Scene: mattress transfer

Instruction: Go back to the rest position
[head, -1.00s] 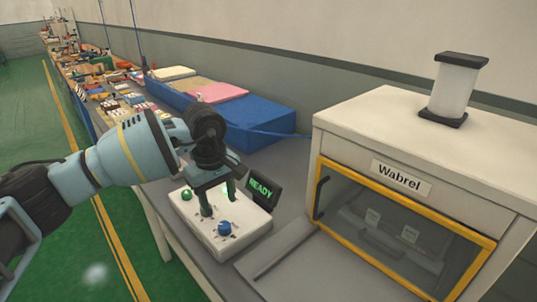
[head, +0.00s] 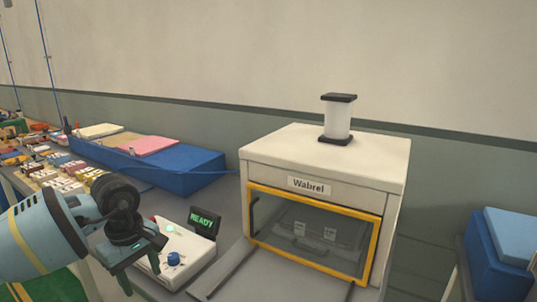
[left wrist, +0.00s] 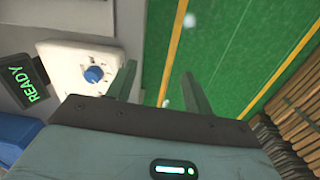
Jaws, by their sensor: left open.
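My left gripper (head: 138,276) is open and empty in the head view, at the lower left, in front of the white control box (head: 180,270). The left wrist view shows its two fingers (left wrist: 158,72) spread over the green floor, with the control box (left wrist: 85,75) beside them. The box has a blue knob (head: 173,258) and a lit green button (head: 170,228). A small display (head: 203,222) beside it reads READY in green. My right gripper is in neither view.
The white Wabrel machine (head: 320,155) stands right of the box, its yellow-framed glass door (head: 310,235) closed. Blue blocks with coloured pads (head: 185,172) and many small items lie behind left. A blue stack (head: 505,245) stands far right.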

